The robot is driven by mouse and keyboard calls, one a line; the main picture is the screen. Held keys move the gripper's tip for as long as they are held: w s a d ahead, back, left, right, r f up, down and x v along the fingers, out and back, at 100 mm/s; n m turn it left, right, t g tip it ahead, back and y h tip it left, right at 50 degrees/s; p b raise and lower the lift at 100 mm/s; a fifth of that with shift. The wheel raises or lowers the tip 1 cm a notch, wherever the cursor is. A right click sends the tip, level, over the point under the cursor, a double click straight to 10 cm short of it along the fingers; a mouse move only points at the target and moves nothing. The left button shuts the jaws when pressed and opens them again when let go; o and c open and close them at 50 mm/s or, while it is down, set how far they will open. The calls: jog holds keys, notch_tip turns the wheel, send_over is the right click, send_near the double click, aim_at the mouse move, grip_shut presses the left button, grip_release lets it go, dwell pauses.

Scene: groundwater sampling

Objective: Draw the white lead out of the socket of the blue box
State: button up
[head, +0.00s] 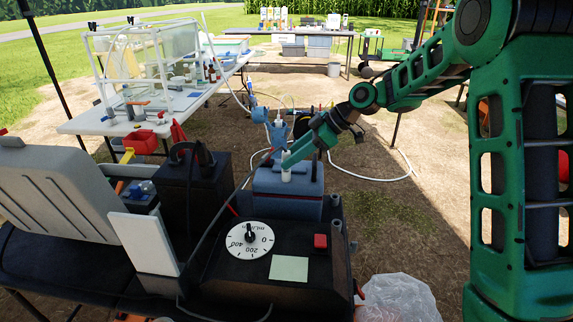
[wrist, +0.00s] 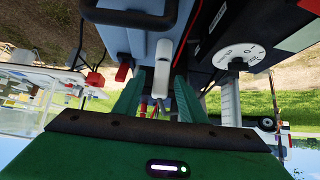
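The blue box (head: 300,204) stands on the black case, with the white lead's plug (head: 286,168) upright at its top. In the wrist view the plug (wrist: 163,62) shows as a white stub against the blue box (wrist: 128,38). My gripper (head: 291,157) is at the plug from above. In the wrist view the green fingers of my gripper (wrist: 161,84) are spread, one on each side of the plug's near end, with what looks like a small gap. The socket itself and any finger contact cannot be made out.
A black unit with a white dial (head: 250,239) and red button (head: 320,241) sits in front of the blue box. A black battery-like box (head: 192,190) is to the left. A clear plastic bag (head: 398,298) lies front right. Open ground is to the right.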

jog(key=shift+c, duration=0.4)
grip_shut()
jog(key=shift+r, duration=0.2)
jog(key=shift+r, duration=2.7)
